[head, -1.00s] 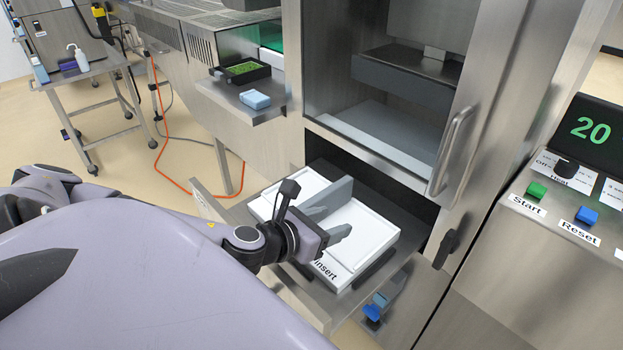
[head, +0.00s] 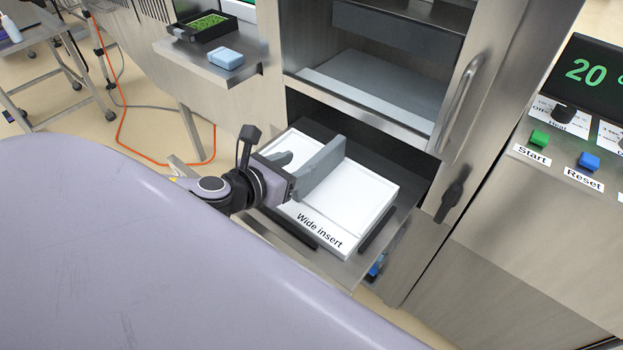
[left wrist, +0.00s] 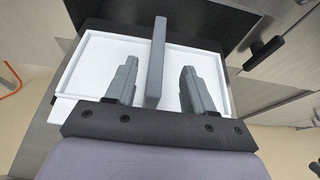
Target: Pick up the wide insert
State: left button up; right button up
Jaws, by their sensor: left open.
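The wide insert (head: 372,190) is a white, shallow, rimmed block with its label on the near side. It lies on the pulled-out drawer in the head view. A grey upright handle (head: 328,158) stands across its middle. My left gripper (head: 292,170) is open and empty over the insert's left part. In the left wrist view the handle (left wrist: 157,50) stands between the two spread fingers, with a gap on both sides, and the insert (left wrist: 95,60) lies behind them. How far the fingertips are above the insert is hard to tell. My right gripper is not in view.
The steel drawer (head: 385,240) has dark strips beside the insert. A cabinet door handle (head: 459,100) and a black latch (head: 452,195) are to the right.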

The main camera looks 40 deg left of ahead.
aim_at(313, 161)
pick_arm(q)
jog(key=shift+x, duration=0.75)
jog(key=shift+f+x, duration=0.25)
jog(key=shift+x, duration=1.1)
jog(key=shift+f+x, duration=0.25)
jog(key=shift+x, duration=1.05)
jog(key=shift+s+a, duration=0.15)
jog(key=shift+s, duration=0.1)
grip_shut()
jog(key=shift+r, duration=0.15)
